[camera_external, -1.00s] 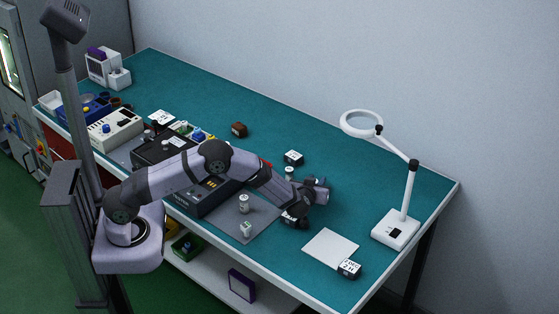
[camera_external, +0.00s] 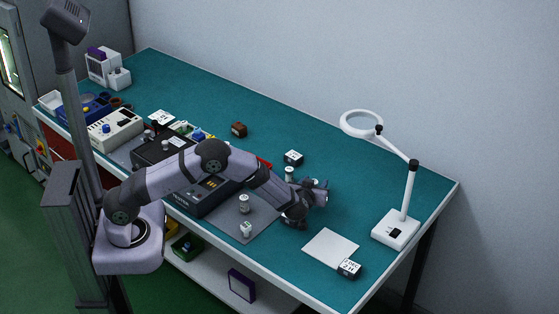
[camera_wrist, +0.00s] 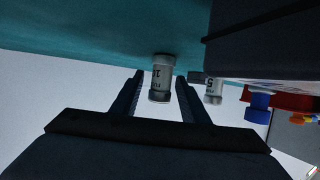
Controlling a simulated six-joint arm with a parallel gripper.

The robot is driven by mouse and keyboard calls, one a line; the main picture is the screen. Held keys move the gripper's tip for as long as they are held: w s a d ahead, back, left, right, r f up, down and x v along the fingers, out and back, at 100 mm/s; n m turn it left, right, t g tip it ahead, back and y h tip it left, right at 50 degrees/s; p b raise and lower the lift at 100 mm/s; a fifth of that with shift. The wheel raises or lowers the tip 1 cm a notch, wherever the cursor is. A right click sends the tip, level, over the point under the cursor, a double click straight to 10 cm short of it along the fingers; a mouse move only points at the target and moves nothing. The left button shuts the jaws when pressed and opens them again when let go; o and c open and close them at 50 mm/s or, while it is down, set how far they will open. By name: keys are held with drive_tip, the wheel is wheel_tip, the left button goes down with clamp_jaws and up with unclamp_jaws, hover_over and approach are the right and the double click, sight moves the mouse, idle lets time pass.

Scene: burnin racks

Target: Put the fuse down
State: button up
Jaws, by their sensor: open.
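In the wrist view a pale grey, cylindrical fuse (camera_wrist: 161,80) with a dark marking shows between the two fingers of my gripper (camera_wrist: 159,77). The fingers are apart, with a gap visible on each side of the fuse. The fuse's upper end in this picture meets the teal bench top. In the external view a small pale fuse (camera_external: 289,174) stands on the teal top just left of my wrist; I cannot tell surely if it is the same one. My fingers are hard to make out there.
A second pale cylinder (camera_wrist: 213,91) stands beside a dark box (camera_wrist: 262,40) in the wrist view. A labelled black block (camera_external: 293,157) is near my wrist. The bench behind it is clear.

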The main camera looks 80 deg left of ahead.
drive_tip(key=b+v, duration=0.1)
drive_tip(key=v, duration=0.8)
drive_tip(key=shift+s+d+r, duration=0.1)
drive_tip(key=shift+s+d, duration=0.1)
drive_tip(key=shift+d, duration=0.15)
